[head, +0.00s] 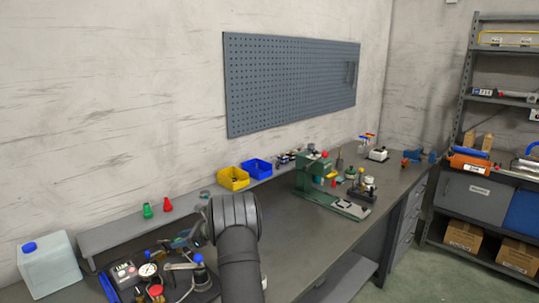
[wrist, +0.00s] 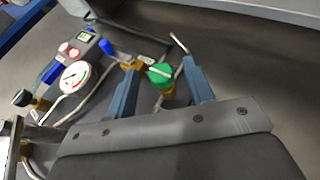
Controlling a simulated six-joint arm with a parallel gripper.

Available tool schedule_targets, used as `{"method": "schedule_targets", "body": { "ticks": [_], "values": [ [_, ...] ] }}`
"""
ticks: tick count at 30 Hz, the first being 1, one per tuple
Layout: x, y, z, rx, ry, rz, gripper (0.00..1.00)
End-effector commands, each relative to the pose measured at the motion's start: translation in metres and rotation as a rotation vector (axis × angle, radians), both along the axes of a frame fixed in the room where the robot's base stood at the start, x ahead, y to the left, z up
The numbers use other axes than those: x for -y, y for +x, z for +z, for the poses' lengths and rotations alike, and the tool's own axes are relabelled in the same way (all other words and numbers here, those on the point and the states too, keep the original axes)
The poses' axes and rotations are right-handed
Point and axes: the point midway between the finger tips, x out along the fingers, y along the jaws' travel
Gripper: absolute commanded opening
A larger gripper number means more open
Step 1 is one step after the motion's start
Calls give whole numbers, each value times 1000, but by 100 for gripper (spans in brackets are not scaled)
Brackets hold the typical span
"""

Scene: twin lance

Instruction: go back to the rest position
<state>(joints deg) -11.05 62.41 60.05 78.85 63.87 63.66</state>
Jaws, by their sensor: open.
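My gripper (wrist: 158,65) shows in the wrist view as two blue-grey fingers spread apart. A green knob (wrist: 159,75) on a brass fitting appears between the fingers, with visible space on both sides. I cannot tell how far below the fingertips it is. In the head view my dark arm reaches over the near part of the bench and hides much of my gripper. The rig there has a round white gauge (head: 148,270), a blue knob (head: 198,258) and a red knob (head: 156,290). The gauge also shows in the wrist view (wrist: 75,77).
A meter box (head: 124,271) and a pale jug (head: 48,264) stand left of the rig. A yellow bin (head: 233,178) and a blue bin (head: 257,167) sit on the raised shelf. A green press (head: 311,176) stands farther right. The bench between is mostly clear.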

Motion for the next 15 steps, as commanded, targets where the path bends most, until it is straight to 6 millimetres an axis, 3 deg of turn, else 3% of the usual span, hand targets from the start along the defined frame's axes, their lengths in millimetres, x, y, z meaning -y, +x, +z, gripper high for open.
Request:
{"method": "schedule_targets", "body": {
  "ticks": [6, 15],
  "values": [
    [-1, -5, 0, -2, -1, -148, 48],
    [56, -17, 25, 1, 1, -151, 48]
  ]
}}
